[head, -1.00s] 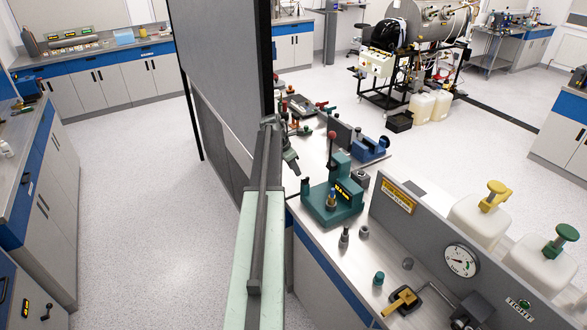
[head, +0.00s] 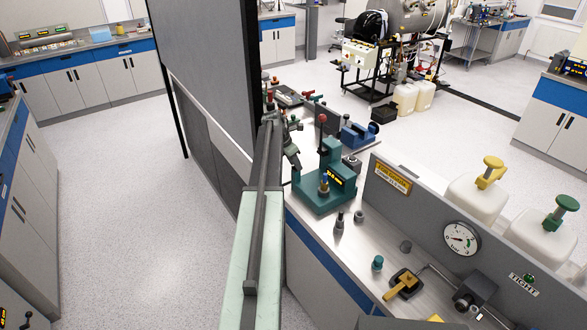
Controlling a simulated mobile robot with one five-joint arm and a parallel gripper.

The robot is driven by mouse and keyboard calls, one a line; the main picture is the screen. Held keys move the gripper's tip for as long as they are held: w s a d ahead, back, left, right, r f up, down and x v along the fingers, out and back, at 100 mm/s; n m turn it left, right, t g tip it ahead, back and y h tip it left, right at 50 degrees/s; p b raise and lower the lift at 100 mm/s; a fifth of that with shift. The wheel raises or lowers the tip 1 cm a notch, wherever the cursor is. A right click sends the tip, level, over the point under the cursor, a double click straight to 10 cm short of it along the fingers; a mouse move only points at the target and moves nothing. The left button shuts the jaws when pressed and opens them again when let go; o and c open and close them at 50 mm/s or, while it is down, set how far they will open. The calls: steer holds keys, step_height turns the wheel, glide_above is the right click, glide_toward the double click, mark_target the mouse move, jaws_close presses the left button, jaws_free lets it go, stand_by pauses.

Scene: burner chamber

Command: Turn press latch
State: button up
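A teal-green press (head: 318,200) stands on the grey bench to the right of my arm. It has an upright column, a lever with a red knob (head: 322,118) and a yellow-lit display (head: 336,181). I cannot make out which part of it is the latch. My gripper (head: 293,158) is at the far end of my arm, just left of and behind the press column, apart from it in the picture. It is small and dark, and its fingers cannot be told apart. Nothing is visibly held.
A tall grey partition (head: 205,75) stands left of my arm. A grey panel with a gauge (head: 461,238) and a yellow-handled valve (head: 402,284) are nearer on the bench. A blue vise-like device (head: 358,136) sits behind the press. The floor at left (head: 110,200) is clear.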

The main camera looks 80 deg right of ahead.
steer(key=shift+r, duration=0.1)
jaws_close()
steer(key=shift+w+d+m, duration=0.1)
steer(key=shift+d+m, duration=0.1)
steer(key=shift+m, duration=0.6)
steer(key=shift+a+m+g+y, duration=0.1)
steer(key=shift+m+g+y, duration=0.3)
steer(key=shift+m, duration=0.4)
jaws_free()
